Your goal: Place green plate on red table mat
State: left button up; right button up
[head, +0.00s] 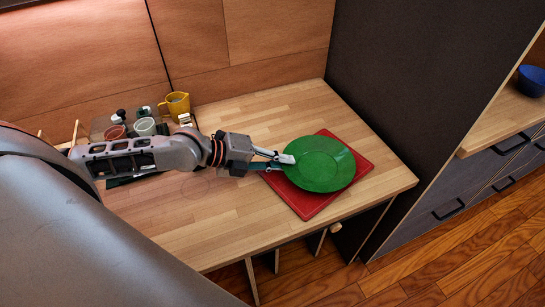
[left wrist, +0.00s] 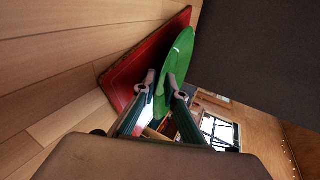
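The green plate (head: 321,165) is over the red table mat (head: 304,206), covering much of it in the head view. The mat lies flat on the wooden table, near its right end. My left gripper (head: 284,160) is at the plate's left rim. In the left wrist view the plate (left wrist: 178,62) stands edge-on between the two fingertips (left wrist: 160,84), which are closed on its rim. The mat (left wrist: 124,78) shows beside it there. I cannot tell whether the plate touches the mat. My right gripper is not in view.
A yellow mug (head: 178,104) and several cups in a dark rack (head: 103,124) stand at the table's back left. A dark partition (head: 400,90) rises right of the table. A blue bowl (head: 531,80) sits on the far-right counter. The table's middle is mostly clear.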

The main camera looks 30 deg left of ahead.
pick_arm(q)
jog(key=shift+s+a+r, duration=0.1)
jog(key=shift+s+a, duration=0.1)
jog(key=shift+a, duration=0.1)
jog(key=p+v, duration=0.1)
jog(key=v, duration=0.8)
jog(key=shift+r+p, duration=0.25)
jog(key=shift+p, duration=0.15)
jog(key=shift+s+a+r, duration=0.2)
jog(key=shift+s+a, duration=0.05)
jog(key=shift+s, duration=0.05)
jog(key=shift+s+a+r+p, duration=0.1)
jog(key=shift+s+a+p, duration=0.1)
jog(key=shift+p, duration=0.25)
jog(key=shift+s+a, duration=0.1)
jog(key=shift+s, duration=0.05)
jog(key=shift+a, duration=0.1)
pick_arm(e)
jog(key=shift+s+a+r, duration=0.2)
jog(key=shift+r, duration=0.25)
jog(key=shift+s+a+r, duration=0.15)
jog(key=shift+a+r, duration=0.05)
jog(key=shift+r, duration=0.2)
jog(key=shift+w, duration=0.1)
